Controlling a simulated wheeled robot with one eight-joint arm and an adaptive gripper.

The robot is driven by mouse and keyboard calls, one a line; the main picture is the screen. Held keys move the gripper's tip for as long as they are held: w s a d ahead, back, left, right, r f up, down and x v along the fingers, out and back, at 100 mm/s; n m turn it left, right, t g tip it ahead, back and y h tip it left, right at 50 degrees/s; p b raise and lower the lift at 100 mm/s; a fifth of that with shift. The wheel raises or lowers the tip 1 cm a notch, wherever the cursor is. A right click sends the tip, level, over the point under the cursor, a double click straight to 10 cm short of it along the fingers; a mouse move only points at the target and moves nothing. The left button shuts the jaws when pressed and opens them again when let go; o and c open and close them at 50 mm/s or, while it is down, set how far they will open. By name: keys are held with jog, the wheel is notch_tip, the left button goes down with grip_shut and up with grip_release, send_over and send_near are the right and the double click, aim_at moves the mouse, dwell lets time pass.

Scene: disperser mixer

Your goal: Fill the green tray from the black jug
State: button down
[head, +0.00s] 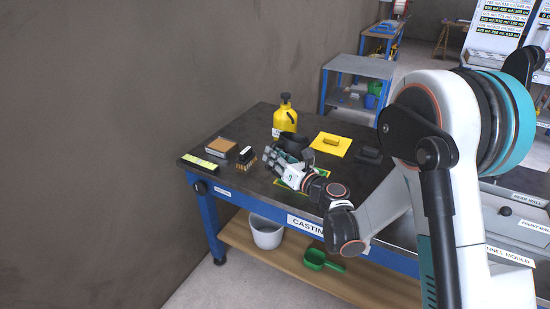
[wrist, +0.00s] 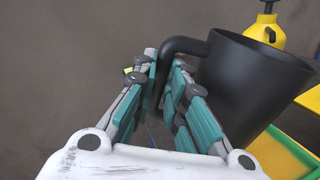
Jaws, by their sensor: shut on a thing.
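The black jug (wrist: 250,88) fills the right of the wrist view, its open mouth toward the top. Its handle (wrist: 172,62) is between the fingers of my gripper (wrist: 165,85), which is shut on it. In the head view the jug (head: 294,140) is partly behind my gripper (head: 277,157) above the dark table. The green tray (wrist: 294,142), with yellow inside its rim, shows at the lower right of the wrist view, beside and below the jug. In the head view my gripper and wrist hide much of it. I cannot tell what the jug contains.
A yellow pump sprayer (head: 285,118) stands behind the jug. A yellow sheet with a float (head: 331,145) and a black block (head: 368,155) lie right of it. Small boxes (head: 221,147) and a yellow level (head: 200,162) lie left. A wall (head: 120,120) borders the table's left.

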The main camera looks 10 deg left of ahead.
aim_at(275, 145)
jog(key=r+m+p, duration=0.2)
jog(key=m, duration=0.1)
jog(key=r+m+p, duration=0.1)
jog(key=shift+w+d+r+m+p, duration=0.3)
jog(key=shift+w+d+r+p, duration=0.05)
jog(key=shift+w+d+p, duration=0.05)
jog(key=shift+f, duration=0.1)
jog(key=shift+m, duration=0.3)
jog(key=shift+w+d+m+b, duration=0.2)
jog(key=shift+d+m+b, duration=0.1)
jog(key=shift+b, duration=0.1)
jog(key=shift+w+r, duration=0.1)
jog(key=shift+r, duration=0.1)
jog(key=shift+w+d+r+m+b, duration=0.1)
jog(key=shift+w+d+m+b, duration=0.25)
jog(key=shift+m+b, duration=0.3)
jog(key=shift+w+d+m+b, duration=0.35)
jog(key=shift+m+b, duration=0.1)
jog(key=shift+m, duration=0.3)
dwell(4.8)
